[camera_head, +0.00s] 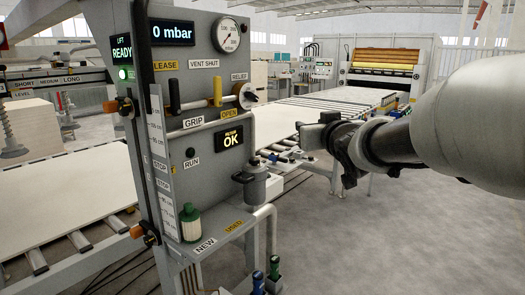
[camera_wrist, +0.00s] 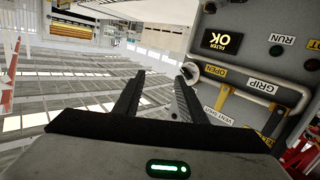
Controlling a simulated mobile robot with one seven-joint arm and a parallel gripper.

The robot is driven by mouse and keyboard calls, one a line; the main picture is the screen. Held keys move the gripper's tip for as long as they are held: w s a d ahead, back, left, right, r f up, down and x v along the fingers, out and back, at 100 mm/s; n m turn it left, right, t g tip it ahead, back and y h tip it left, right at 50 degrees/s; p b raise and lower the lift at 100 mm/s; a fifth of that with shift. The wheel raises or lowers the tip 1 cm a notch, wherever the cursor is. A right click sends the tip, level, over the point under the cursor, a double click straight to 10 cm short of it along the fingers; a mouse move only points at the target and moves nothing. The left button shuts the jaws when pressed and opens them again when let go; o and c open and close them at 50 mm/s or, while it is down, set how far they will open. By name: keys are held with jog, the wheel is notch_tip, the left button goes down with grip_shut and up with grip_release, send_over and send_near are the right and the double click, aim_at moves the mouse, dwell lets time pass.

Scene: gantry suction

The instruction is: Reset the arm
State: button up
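My arm reaches in from the right in the head view, and my gripper (camera_head: 322,139) is in the air to the right of the grey control panel (camera_head: 200,112). In the wrist view the two fingers of my gripper (camera_wrist: 158,85) stand clearly apart with nothing between them. The panel appears upside down at the right of the wrist view (camera_wrist: 290,65). My gripper does not appear to touch it.
Roller conveyors lie behind. The floor (camera_head: 420,235) at the right is clear.

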jog(key=s+d+f+m+g+h, duration=0.1)
jog(key=s+f+g, duration=0.2)
jog(key=s+f, duration=0.55)
jog(key=s+f+m+g, duration=0.1)
jog(key=s+f+g, duration=0.25)
jog(key=s, duration=1.05)
jog(key=s+d+f+g+h, duration=0.1)
jog(key=s+f+g, duration=0.4)
jog(key=s, duration=0.6)
notch_tip(320, 180, up, 14)
jog(key=p, duration=1.5)
jog(key=shift+s+a+r+t+p, duration=0.15)
jog(key=shift+s+r+t+p, duration=0.05)
jog(key=shift+s+t+p, duration=0.2)
jog(key=shift+o, duration=0.3)
